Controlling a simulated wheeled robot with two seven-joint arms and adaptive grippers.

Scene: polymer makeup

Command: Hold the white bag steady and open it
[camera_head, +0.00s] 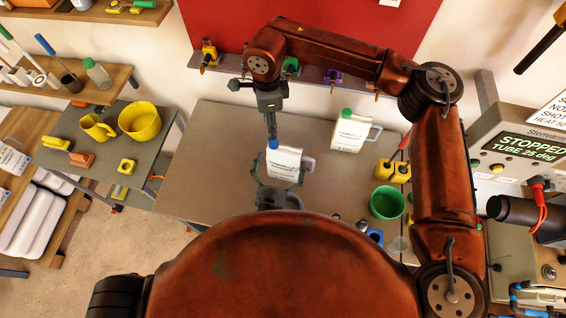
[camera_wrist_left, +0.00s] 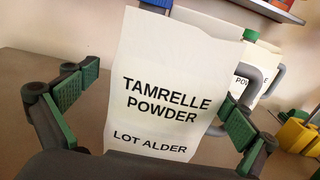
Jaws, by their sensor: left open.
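In the left wrist view the bag (camera_wrist_left: 165,75) reads "TAMRELLE POWDER, LOT ALDER". My left gripper (camera_head: 279,174) is open at the near side of the bag. Its green-padded fingers (camera_wrist_left: 155,105) stand on either side of the bag, apart from it on the left; contact on the right is unclear. My right gripper (camera_head: 271,128) points down just above the blue piece. Its fingers look close together; whether they touch it is unclear.
A green bucket (camera_head: 386,203) and yellow pieces (camera_head: 384,169) are at the table's right. A yellow pot (camera_head: 140,120) is on a side table. The table's left part (camera_head: 205,165) is clear.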

